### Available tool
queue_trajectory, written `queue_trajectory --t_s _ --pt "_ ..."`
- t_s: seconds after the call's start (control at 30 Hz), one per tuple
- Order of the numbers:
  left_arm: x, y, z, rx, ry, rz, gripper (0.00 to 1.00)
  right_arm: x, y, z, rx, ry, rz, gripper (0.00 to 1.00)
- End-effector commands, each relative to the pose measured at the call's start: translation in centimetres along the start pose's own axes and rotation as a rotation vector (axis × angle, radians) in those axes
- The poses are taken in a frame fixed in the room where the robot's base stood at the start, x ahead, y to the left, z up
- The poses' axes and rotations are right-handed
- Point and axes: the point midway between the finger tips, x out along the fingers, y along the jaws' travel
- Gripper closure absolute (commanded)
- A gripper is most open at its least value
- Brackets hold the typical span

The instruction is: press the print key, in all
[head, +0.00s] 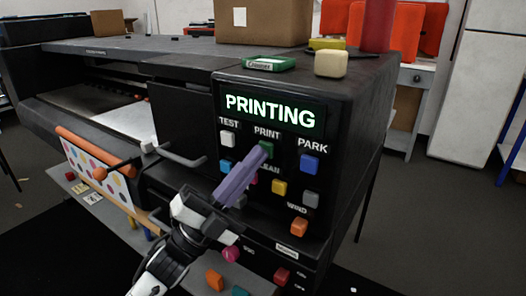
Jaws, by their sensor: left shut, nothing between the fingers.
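The large dark printer's control panel faces me, with a lit display (273,112) reading PRINTING in green. The green print key (268,145) sits under the PRINT label, partly hidden by my left gripper (259,156). My left gripper is shut and empty, its lilac fingers pointing up and right with the tips at the print key. I cannot tell whether the tips touch or press it. The white test key (228,139) is to its left and the blue park key (310,163) to its right. My right gripper is not in view.
Close below are a yellow key (279,187), a grey key (310,199) and an orange key (299,227). A pink key is mostly hidden behind my fingers. A cardboard box (262,22) and a cream block (331,63) stand on the printer. A dotted roll (95,172) hangs at left.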

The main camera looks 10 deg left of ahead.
Motion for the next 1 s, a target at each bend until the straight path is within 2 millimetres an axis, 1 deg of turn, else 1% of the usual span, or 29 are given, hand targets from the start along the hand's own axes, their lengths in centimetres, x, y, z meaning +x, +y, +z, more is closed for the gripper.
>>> queue_trajectory --t_s 0.27,0.53,0.87,1.0 --pt "-0.2 -0.2 -0.1 0.0 -0.001 0.001 1.0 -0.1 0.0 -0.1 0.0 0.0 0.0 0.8" --pt "-1.2 -0.9 -0.8 0.001 -0.001 0.0 1.0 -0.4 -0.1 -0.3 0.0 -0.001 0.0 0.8" --pt "-1.3 -1.0 -0.9 0.0 0.0 0.0 1.0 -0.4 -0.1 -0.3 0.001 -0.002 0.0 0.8" --pt "-1.9 -1.4 -1.4 -0.001 -0.002 0.001 1.0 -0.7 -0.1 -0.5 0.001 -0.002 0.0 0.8"
